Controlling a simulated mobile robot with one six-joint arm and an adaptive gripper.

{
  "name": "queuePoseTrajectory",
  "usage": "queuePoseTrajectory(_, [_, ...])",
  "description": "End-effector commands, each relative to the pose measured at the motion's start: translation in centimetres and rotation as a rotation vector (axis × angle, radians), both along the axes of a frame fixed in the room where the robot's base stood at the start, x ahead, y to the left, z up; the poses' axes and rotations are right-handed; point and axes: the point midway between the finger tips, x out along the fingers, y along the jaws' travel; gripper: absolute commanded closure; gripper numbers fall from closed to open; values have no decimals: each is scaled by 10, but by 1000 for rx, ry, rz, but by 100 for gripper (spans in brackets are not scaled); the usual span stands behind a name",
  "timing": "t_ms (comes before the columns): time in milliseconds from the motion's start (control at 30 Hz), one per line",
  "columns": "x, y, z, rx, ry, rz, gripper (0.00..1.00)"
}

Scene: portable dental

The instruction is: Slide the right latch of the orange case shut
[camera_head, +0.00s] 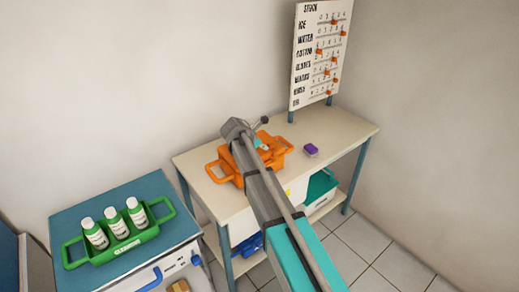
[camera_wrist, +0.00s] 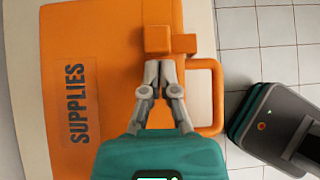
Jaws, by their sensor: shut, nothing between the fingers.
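The orange case (camera_head: 221,171) stands on the pale table, partly hidden by my arm in the head view. In the wrist view the case (camera_wrist: 105,150) fills the left and middle, with a "SUPPLIES" label and a loop handle (camera_wrist: 216,95) on its right side. An orange latch block (camera_wrist: 158,38) sits at the lid edge, with a smaller orange block (camera_wrist: 184,43) against its right side. My gripper (camera_wrist: 160,66) is shut and empty, its fingertips just below the larger block in the picture. I cannot tell if they touch it. Any other latch is hidden.
A purple block (camera_head: 311,150) lies on the table (camera_head: 345,130) right of the case. A stock board (camera_head: 321,50) stands behind. A green carrier (camera_head: 160,222) with white bottles sits on the blue-topped cabinet at left. The table's right end is clear.

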Motion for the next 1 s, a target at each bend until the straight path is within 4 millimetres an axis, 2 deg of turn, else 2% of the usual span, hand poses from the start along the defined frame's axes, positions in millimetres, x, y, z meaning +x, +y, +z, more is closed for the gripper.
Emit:
queuePoseTrajectory(367, [1, -2, 0, 0, 0, 0, 100])
queuePoseTrajectory(700, [18, -29, 0, 0, -1, -1, 100])
queuePoseTrajectory(1000, [18, -31, 0, -1, -1, 0, 100])
